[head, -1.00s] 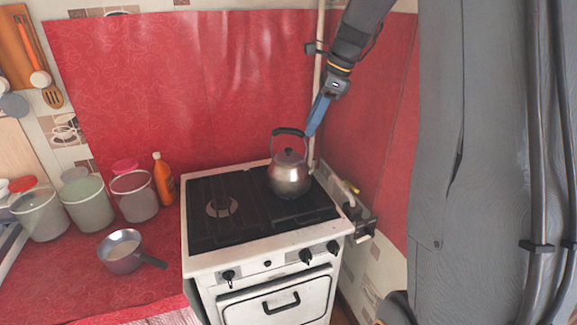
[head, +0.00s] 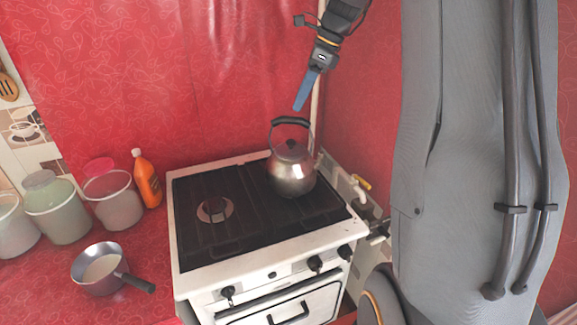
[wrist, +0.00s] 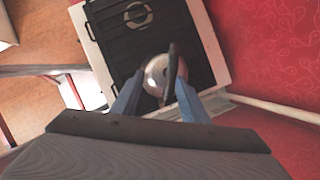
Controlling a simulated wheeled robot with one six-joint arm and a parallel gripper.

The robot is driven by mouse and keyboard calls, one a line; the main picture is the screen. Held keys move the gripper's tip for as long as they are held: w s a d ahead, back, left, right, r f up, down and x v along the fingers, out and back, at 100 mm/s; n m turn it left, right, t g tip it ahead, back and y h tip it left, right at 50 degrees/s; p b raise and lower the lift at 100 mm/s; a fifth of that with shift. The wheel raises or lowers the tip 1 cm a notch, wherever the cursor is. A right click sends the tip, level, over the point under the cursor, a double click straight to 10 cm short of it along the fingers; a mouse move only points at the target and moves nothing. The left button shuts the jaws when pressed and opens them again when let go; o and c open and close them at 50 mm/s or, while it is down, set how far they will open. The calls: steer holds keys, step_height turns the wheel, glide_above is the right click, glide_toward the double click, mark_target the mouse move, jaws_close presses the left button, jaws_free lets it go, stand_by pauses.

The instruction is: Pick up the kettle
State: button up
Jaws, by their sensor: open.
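The kettle (head: 292,172) is a shiny metal one with a dark lid knob and a black arched handle (head: 289,122). It stands upright at the back right of the stove top. In the wrist view the kettle (wrist: 155,72) and its handle (wrist: 172,66) appear between my two blue fingers. My gripper (head: 302,104) is open and points down, just above and to the right of the handle in the head view. In the wrist view my gripper (wrist: 155,98) holds nothing. I cannot tell the exact gap between fingertips and handle.
The white stove (head: 180,285) has a black top (head: 200,240). A pipe with a yellow valve (head: 361,182) runs beside its right edge. A saucepan (head: 100,268), an orange bottle (head: 147,180) and several buckets stand on the red counter at left. A red wall is close behind.

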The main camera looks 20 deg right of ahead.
mark_target(294, 119)
steer(key=f+b, duration=0.1)
steer(key=f, duration=0.1)
steer(key=w+f+b, duration=0.1)
steer(key=f+b, duration=0.1)
steer(key=w+f+b, duration=0.1)
steer(key=f+b, duration=0.1)
steer(key=shift+w, duration=0.1)
steer(key=shift+p+x, duration=0.4)
steer(key=shift+x, duration=0.95)
steer(key=shift+w+p+x, duration=0.2)
steer(key=shift+p+x, duration=0.35)
steer(key=shift+x, duration=0.7)
steer(key=shift+w+p+x, duration=0.25)
steer(key=shift+p+x, duration=0.3)
steer(key=shift+x, duration=0.65)
jaws_close()
steer(key=shift+r, duration=0.15)
